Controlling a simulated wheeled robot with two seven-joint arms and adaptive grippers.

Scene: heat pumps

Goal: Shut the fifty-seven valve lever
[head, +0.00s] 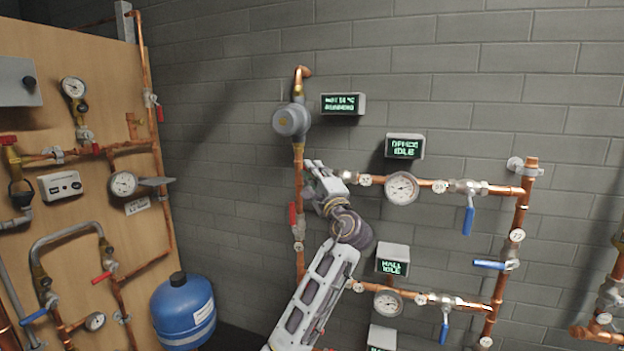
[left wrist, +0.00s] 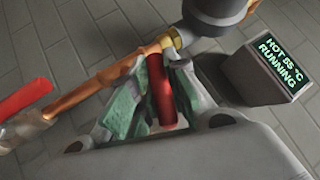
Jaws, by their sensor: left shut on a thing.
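My left gripper (head: 316,172) is at the upright copper pipe (head: 299,172), just below the grey round pump (head: 291,119). In the left wrist view, the green-padded fingers of my left gripper (left wrist: 155,97) are shut around a red lever (left wrist: 160,88), beside the copper pipe (left wrist: 105,80). In the head view this lever is hidden by the gripper. A second red lever (head: 292,214) lies along the same pipe lower down; it also shows at the left of the left wrist view. I cannot read a fifty-seven tag. My right gripper is not in view.
To the right, pipe branches carry gauges (head: 401,188) and blue levers (head: 468,220). Display boxes (head: 405,147) are on the brick wall. A wooden panel (head: 40,140) with more valves stands at left, with a blue tank (head: 184,312) beside it.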

